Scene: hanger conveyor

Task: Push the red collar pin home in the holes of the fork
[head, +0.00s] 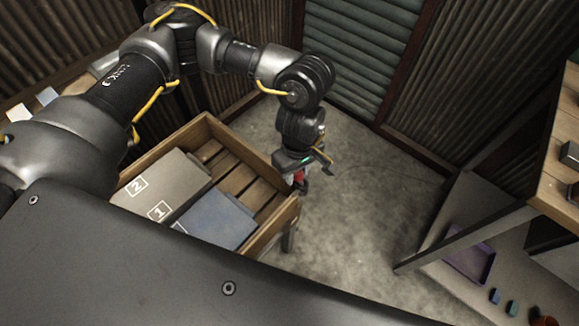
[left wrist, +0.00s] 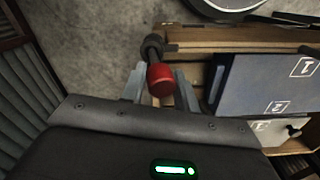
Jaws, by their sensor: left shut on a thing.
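The red collar pin shows in the left wrist view as a red collar (left wrist: 161,81) with a dark part beyond it. My left gripper (left wrist: 160,92) is shut on it, with a finger on each side of the red collar. In the head view, the left gripper (head: 301,171) is at the right edge of the wooden crate, and a bit of the red collar (head: 299,178) shows below it. The fork is not clearly seen. A dark piece by the crate rim lies close to the pin, but I cannot tell whether the pin is in any hole. My right gripper is not in view.
The wooden crate (head: 256,153) holds a grey box (head: 165,188) and a blue box (head: 217,218), with numbered labels on the boxes. A wooden-topped table (head: 562,170) stands at the right, with a purple tray (head: 470,262) below. The concrete floor (head: 360,205) between them is clear.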

